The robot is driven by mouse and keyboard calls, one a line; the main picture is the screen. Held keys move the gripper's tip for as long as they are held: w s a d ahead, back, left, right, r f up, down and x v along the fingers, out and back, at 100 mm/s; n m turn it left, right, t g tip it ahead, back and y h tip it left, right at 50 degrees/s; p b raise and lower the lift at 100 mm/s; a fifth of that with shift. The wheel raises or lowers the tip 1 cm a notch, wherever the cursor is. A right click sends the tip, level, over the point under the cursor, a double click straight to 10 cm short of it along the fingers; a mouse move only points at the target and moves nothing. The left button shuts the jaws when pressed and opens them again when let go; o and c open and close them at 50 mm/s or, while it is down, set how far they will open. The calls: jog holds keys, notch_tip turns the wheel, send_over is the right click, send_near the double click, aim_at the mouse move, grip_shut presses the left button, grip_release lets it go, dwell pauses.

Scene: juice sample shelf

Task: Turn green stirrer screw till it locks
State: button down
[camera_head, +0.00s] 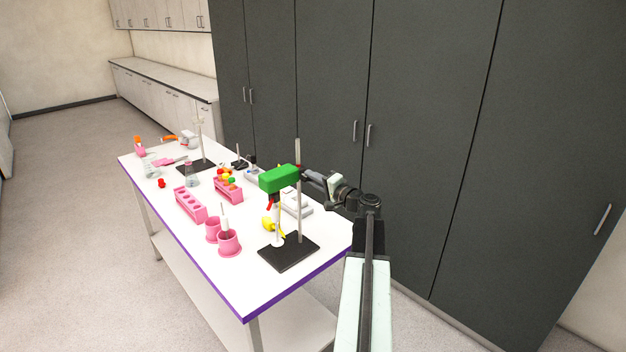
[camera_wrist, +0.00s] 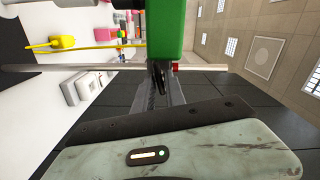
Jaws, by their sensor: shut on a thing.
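The green stirrer (camera_head: 279,180) is clamped on an upright metal rod (camera_head: 299,210) with a black base plate (camera_head: 289,252), at the near right part of the table. My gripper (camera_head: 306,174) reaches it from the right, at the rod's height just beside the green body. In the wrist view the green stirrer (camera_wrist: 165,28) fills the top middle, and my gripper's fingertips (camera_wrist: 158,78) are shut right below it, next to a small red part (camera_wrist: 175,67). The screw itself is mostly hidden between the fingers.
Pink cups (camera_head: 229,243), pink tube racks (camera_head: 190,205), a yellow object (camera_head: 267,224) and a white device (camera_head: 297,205) stand around the stirrer on the white table (camera_head: 215,275). Dark tall cabinets (camera_head: 430,130) are behind and right of my arm.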

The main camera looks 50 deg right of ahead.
jog(key=shift+m, duration=1.3)
jog(key=c, duration=1.4)
grip_release()
jog(key=shift+c, duration=0.2)
jog(key=s, duration=0.7)
jog(key=shift+s+a, duration=0.3)
jog(key=shift+s, duration=0.1)
jog(key=shift+f, duration=0.1)
